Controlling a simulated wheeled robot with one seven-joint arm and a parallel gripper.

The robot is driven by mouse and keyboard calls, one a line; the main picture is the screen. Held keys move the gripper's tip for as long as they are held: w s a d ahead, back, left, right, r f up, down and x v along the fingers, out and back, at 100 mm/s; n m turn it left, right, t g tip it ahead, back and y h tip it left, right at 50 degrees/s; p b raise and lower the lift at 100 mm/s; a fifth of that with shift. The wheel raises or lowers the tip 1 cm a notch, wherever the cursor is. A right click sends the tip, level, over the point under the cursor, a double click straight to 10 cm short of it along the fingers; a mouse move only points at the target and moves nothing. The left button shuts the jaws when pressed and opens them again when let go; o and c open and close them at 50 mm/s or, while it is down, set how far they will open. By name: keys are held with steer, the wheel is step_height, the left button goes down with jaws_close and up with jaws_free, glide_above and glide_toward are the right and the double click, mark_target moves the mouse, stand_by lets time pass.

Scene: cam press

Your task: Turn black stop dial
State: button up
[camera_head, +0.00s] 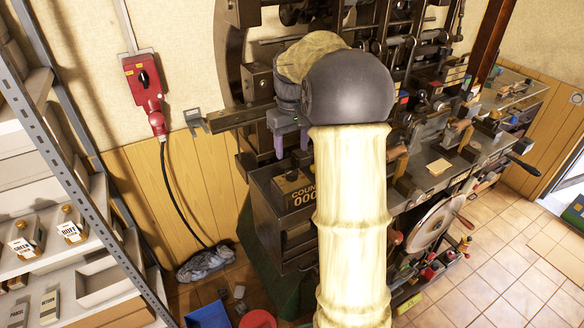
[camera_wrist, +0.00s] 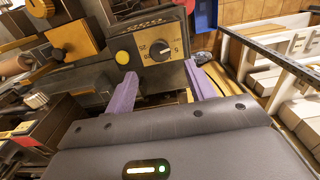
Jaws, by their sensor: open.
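In the wrist view, a round black dial (camera_wrist: 160,51) with a pale pointer mark sits on a tan plate with printed numbers. A yellow round button (camera_wrist: 122,57) is to its left. My gripper (camera_wrist: 159,69) is open, with its two purple fingers apart and the dial showing between and just beyond their tips. Nothing is between the fingers. I cannot tell whether either finger touches the plate. In the head view, my gripper (camera_head: 291,144) points down above the dark counter box (camera_head: 275,222); a small dark knob shows on that box's top, below the fingers.
A red switch box (camera_head: 144,85) with a black knob and hanging cable is on the wall at left. Shelving (camera_head: 88,268) stands at far left.

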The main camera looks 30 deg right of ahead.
mark_target(292, 171)
step_height(292, 171, down, 8)
steer(key=shift+f+p, duration=0.1)
steer(key=shift+p, duration=0.4)
steer(key=shift+c, duration=0.2)
steer(key=c, duration=0.9)
